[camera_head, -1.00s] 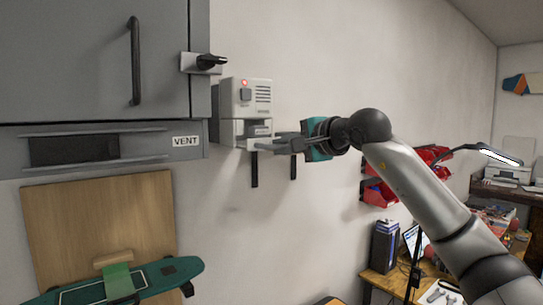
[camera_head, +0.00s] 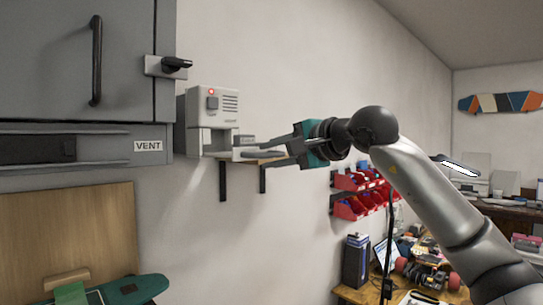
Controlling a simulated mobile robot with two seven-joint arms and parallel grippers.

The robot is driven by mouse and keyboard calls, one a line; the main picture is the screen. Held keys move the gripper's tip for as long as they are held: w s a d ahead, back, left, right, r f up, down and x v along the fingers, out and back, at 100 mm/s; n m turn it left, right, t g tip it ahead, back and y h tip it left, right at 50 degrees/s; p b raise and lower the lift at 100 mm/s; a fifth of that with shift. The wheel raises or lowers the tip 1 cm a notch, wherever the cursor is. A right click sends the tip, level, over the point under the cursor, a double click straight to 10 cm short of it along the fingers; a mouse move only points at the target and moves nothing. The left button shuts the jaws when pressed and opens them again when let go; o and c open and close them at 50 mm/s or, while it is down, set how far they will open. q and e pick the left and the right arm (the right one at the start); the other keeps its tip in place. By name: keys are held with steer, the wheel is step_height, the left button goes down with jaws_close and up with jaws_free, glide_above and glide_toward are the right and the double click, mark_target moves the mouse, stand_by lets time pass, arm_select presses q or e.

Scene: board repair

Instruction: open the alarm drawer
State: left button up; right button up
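The alarm (camera_head: 213,106) is a pale grey box with a lit red button and a slotted grille, on the wall right of the grey cabinet. Its lower part shows an open bay. The alarm drawer (camera_head: 243,143) stands out from this bay, to the right, above the small shelf. My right gripper (camera_head: 254,157) reaches in from the right, beside the drawer's front. Whether a finger touches the drawer is unclear. The inside of the drawer is hidden. My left gripper is not in view.
The small shelf (camera_head: 262,161) has dark brackets below it. A grey cabinet (camera_head: 70,60) with a latch (camera_head: 167,66) stands close on the left. Red bins (camera_head: 362,197) hang on the wall beyond my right arm. A cluttered desk is at lower right.

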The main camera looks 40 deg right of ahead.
steer(key=shift+o, duration=0.6)
steer(key=shift+s, duration=0.2)
steer(key=b+v, duration=0.5)
steer(key=v, duration=1)
steer(key=shift+b, duration=0.3)
steer(key=shift+w+d, duration=0.1)
steer(key=shift+w, duration=0.05)
